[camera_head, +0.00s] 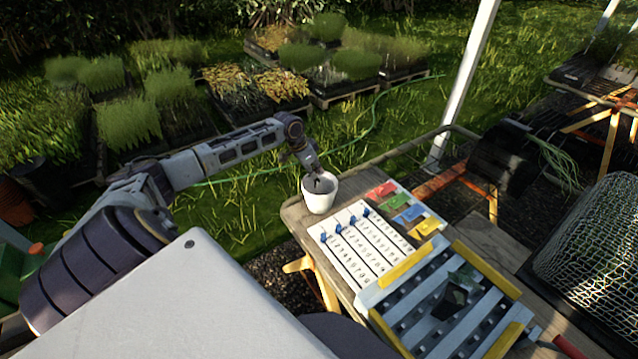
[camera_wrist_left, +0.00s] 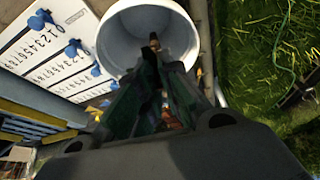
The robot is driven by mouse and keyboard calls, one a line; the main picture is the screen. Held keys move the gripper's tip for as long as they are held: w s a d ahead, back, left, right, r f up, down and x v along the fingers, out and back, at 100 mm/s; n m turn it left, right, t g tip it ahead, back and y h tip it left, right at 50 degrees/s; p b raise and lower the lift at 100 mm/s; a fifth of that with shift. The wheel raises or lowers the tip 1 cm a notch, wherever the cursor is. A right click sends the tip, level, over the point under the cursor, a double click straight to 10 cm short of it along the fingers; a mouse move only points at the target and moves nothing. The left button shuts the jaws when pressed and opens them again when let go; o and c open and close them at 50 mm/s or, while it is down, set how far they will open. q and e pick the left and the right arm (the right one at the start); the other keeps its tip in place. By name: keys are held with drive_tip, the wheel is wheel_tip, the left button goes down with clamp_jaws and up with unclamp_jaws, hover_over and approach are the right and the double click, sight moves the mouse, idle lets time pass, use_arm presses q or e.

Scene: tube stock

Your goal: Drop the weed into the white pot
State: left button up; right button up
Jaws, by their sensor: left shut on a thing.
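The white pot (camera_head: 319,198) stands upright at the table's far left corner. It also shows in the left wrist view (camera_wrist_left: 112,38), with its open mouth facing the camera. My left gripper (camera_head: 318,178) points down over the pot's mouth. In the left wrist view its fingers (camera_wrist_left: 156,50) are closed together, with the tips over the inside of the pot. A small brownish thing, perhaps part of the weed (camera_wrist_left: 154,40), shows at the fingertips; the fingers hide most of it. My right gripper is not seen.
A white numbered board (camera_head: 357,247) with blue sliders lies right beside the pot. Coloured cards (camera_head: 408,213) lie behind it. A grey rack with yellow bars (camera_head: 445,305) fills the table's front. Grass lies beyond the table's left edge.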

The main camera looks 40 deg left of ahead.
use_arm(q)
drive_tip(key=shift+f, duration=0.3)
drive_tip(key=o, duration=0.7)
drive_tip(key=v, duration=1.2)
idle(0.5)
drive_tip(key=shift+w, duration=0.1)
idle(0.9)
